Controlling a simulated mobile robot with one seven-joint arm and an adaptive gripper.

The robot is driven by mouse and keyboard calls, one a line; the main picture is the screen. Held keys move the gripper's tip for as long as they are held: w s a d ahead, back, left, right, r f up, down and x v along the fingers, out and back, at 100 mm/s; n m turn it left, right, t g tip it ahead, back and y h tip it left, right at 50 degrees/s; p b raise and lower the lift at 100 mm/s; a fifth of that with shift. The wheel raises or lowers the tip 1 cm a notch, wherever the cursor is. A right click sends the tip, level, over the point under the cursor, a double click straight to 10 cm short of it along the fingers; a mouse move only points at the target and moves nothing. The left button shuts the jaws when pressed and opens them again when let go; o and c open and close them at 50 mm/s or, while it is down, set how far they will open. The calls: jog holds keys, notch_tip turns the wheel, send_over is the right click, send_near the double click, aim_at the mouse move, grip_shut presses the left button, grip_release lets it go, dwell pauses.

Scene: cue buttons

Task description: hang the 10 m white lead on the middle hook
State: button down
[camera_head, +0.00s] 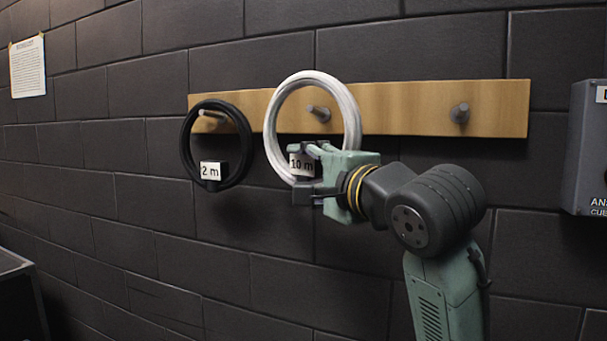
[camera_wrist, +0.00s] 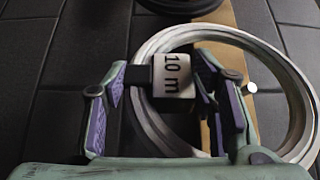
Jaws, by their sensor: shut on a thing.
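The white lead (camera_head: 352,112) is a coiled ring with a "10 m" tag (camera_head: 301,165). My gripper (camera_head: 303,172) is shut on it at the tag, at the ring's lower side. The wrist view shows the tag (camera_wrist: 173,76) between the two fingers, with the white ring (camera_wrist: 285,65) beyond. The middle hook (camera_head: 319,112) is a grey peg on the wooden board (camera_head: 400,108). It shows inside the ring's opening in the head view. I cannot tell whether the ring is around the peg or in front of its tip.
A black lead (camera_head: 185,150) tagged "2 m" hangs on the left hook (camera_head: 210,122). The right hook (camera_head: 460,113) is bare. A grey box (camera_head: 585,150) is on the wall at right. A paper notice (camera_head: 28,67) is at far left. A dark edge (camera_head: 18,290) stands lower left.

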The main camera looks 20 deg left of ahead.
jog(key=shift+w+d+f, duration=0.1)
jog(key=shift+w+f, duration=0.05)
jog(key=shift+w, duration=1.4)
jog(key=shift+w+f+b, duration=0.25)
jog(key=shift+w+f, duration=0.05)
jog(key=shift+f, duration=0.25)
jog(key=shift+w+f+b, duration=0.25)
jog(key=shift+f, duration=0.25)
jog(key=shift+w+f, duration=0.1)
jog(key=c, duration=0.9)
grip_release()
jog(key=shift+c, duration=0.2)
jog(key=o, duration=0.3)
jog(key=shift+o, duration=0.2)
jog(key=shift+f, duration=0.1)
